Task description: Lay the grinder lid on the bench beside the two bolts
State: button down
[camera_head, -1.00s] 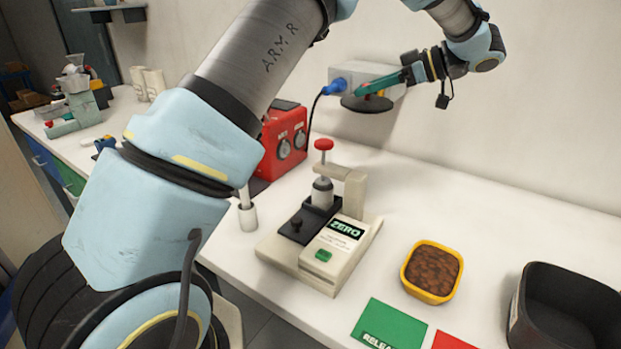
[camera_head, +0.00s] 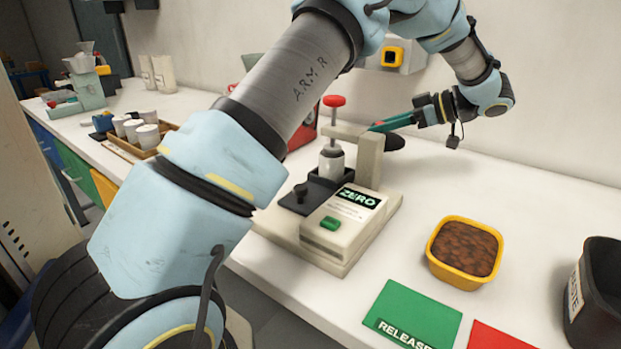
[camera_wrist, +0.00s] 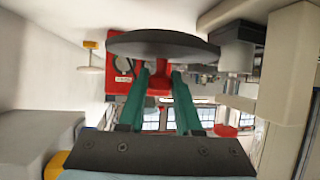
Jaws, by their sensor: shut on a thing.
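My gripper (camera_head: 380,126) is shut on the red knob (camera_wrist: 163,78) of the grinder lid (camera_wrist: 160,44), a dark round disc. In the wrist view the green fingers pinch the knob, and the disc spans the top of the picture. In the head view part of the lid (camera_head: 397,142) shows just behind the beige post of the ZERO machine, low over the bench (camera_head: 420,190). I cannot tell whether the lid touches the bench. I cannot make out the two bolts in either view.
The ZERO machine (camera_head: 325,245) with its red-topped plunger stands in front of the lid. A yellow tub (camera_head: 448,268) of brown contents, a green mat (camera_head: 412,314) and a black bin (camera_head: 596,295) are at right. A grey wall box (camera_head: 403,75) is above. Bench behind the tub is clear.

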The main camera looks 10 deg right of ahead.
aim_at(389, 140)
notch_tip(389, 140, down, 4)
jog(key=shift+r+b, duration=0.1)
jog(key=shift+b, duration=0.4)
jog(key=shift+w+a+f, duration=0.1)
jog(key=shift+a+f, duration=0.1)
jog(key=shift+a, duration=0.05)
jog(key=w+a+p, duration=0.1)
jog(key=w+a, duration=0.2)
jog(key=a, duration=0.1)
jog(key=w+a+p, duration=0.1)
jog(key=w+a, duration=0.2)
jog(key=a, duration=0.2)
jog(key=w+a+p, duration=0.1)
jog(key=w+a, duration=0.3)
jog(key=a, duration=0.1)
jog(key=shift+a, duration=0.15)
jog(key=shift+f+p, duration=0.55)
jog(key=shift+f, duration=1.25)
jog(key=c, duration=0.6)
grip_release()
jog(key=shift+f, duration=0.1)
